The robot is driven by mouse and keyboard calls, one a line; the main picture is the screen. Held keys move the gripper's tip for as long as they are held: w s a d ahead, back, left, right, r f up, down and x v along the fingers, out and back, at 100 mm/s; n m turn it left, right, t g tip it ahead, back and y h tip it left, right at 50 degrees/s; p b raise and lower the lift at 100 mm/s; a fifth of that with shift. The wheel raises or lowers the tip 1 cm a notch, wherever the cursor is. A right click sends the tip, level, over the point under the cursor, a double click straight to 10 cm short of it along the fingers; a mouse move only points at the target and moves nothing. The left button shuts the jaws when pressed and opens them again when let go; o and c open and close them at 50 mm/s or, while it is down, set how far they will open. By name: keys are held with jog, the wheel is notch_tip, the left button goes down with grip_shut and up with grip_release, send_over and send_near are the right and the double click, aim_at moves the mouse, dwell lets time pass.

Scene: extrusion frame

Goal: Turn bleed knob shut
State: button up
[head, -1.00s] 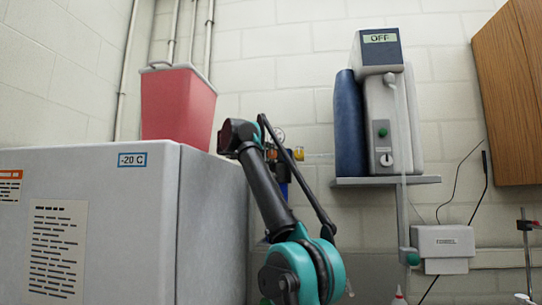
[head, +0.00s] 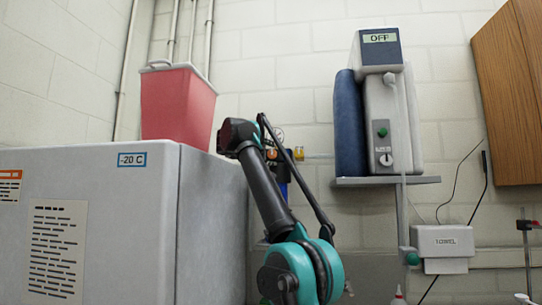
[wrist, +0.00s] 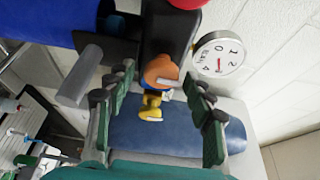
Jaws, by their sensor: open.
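The round orange knob (wrist: 161,70), apparently the bleed knob, sits on a dark block in the wrist view. A yellow brass fitting (wrist: 151,105) is just below it in the picture. My gripper (wrist: 158,96) is open, with one green finger on each side of the knob and fitting. I see gaps between the fingers and the knob; nothing is held. In the head view, a small part of the orange knob (head: 271,154) and the brass fitting (head: 298,154) show behind my arm. My gripper's fingers are hidden there.
A round gauge (wrist: 219,56) is close to the right finger. A grey cylinder (wrist: 80,76) juts out near the left finger, below a blue cylinder (wrist: 55,22). A grey freezer (head: 90,225) bearing a red bin (head: 178,105) stands left; a shelf (head: 385,181) holds a device at right.

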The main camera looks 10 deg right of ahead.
jog(key=v, duration=0.7)
jog(key=shift+s, duration=0.15)
jog(key=shift+a, duration=0.1)
jog(key=shift+s, duration=0.1)
